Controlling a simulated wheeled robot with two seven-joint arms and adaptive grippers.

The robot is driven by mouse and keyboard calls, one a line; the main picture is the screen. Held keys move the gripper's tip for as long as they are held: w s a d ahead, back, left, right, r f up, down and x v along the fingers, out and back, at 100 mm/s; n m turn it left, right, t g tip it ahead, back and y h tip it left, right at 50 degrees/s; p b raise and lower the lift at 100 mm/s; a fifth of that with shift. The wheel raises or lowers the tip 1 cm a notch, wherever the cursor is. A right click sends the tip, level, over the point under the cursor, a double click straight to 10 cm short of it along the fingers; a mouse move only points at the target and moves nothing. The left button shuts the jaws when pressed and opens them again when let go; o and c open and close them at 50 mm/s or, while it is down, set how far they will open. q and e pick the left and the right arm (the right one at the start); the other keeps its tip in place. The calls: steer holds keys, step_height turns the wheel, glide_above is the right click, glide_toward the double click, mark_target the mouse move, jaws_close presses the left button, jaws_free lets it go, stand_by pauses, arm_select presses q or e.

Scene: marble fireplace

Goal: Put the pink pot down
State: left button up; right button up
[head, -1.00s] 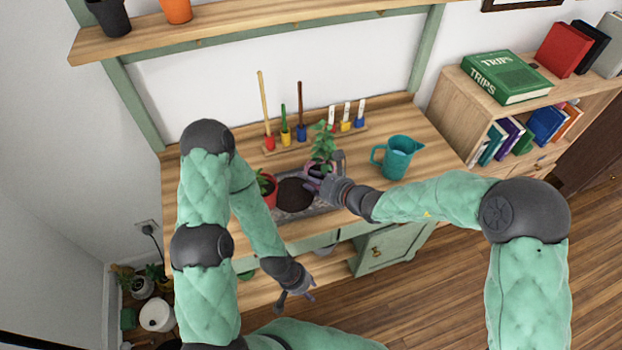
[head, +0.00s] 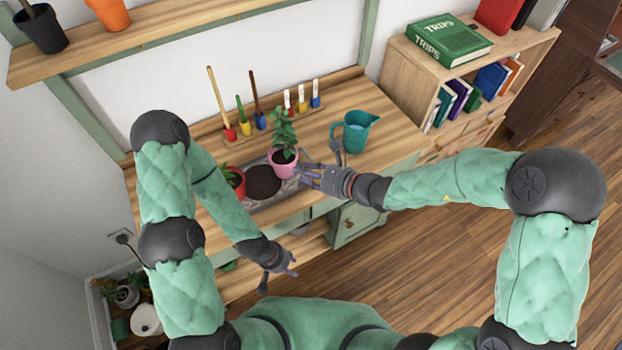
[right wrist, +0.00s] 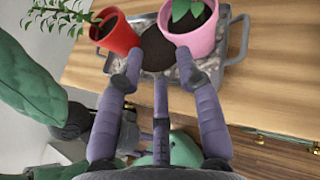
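The pink pot (head: 283,164) with a leafy green plant stands upright at the right end of the grey tray (head: 262,204), beside a patch of dark soil (head: 263,181). In the right wrist view the pink pot (right wrist: 197,41) is just beyond the fingers. My right gripper (head: 307,174) is open and empty, its fingers spread and apart from the pot, to its right in the head view. It also shows in the right wrist view (right wrist: 162,76). My left gripper (head: 279,277) is open and empty, low in front of the bench.
A red pot (head: 234,182) with a plant stands at the tray's left end. A teal watering jug (head: 354,133) stands right of the pink pot. Several tools stand in a rack (head: 262,127) behind.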

steer(key=s+d+f+n+g+h, duration=0.2)
steer(key=s+d+f+n, duration=0.3)
steer(key=f, duration=0.4)
steer(key=s+d+f+n+g+h, duration=0.2)
steer(key=s+d+f+n, duration=0.3)
steer(key=f+n, duration=0.3)
steer(key=s+d+f+n+g+h, duration=0.2)
steer(key=s+d+f+n, duration=0.3)
steer(key=f, duration=0.5)
steer(key=shift+s+f+n+h, duration=0.25)
steer(key=shift+s+n+h, duration=0.55)
steer(key=shift+s+n, duration=0.45)
steer(key=shift+c, duration=0.3)
